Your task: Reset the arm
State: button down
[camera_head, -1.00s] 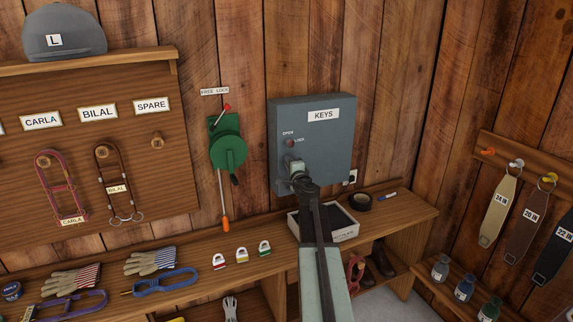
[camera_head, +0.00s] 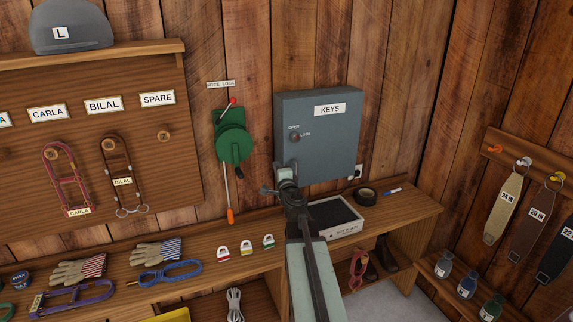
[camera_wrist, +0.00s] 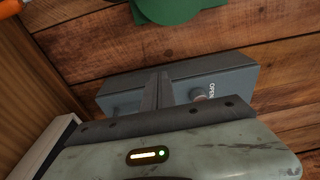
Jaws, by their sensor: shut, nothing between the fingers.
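My gripper shows in the wrist view (camera_wrist: 160,88) with its two dark fingers together and nothing between them. In the head view my arm reaches up from the bottom centre. Its hand stands in front of the lower left corner of the grey key box (camera_head: 335,150). Whether it touches the box cannot be told. The box is closed on the plank wall, with a KEYS label and a red knob (camera_head: 295,137) marked OPEN and LOCK. In the wrist view the box (camera_wrist: 232,80) lies behind the fingers.
A green crank winch (camera_head: 233,143) hangs left of the box. Below, the wooden bench (camera_head: 205,241) holds padlocks (camera_head: 246,246), gloves, straps and a grey-white tray (camera_head: 345,228) close to my arm. A peg board (camera_head: 190,195) is at left. Straps hang at right.

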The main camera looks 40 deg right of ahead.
jog(key=shift+a, duration=0.3)
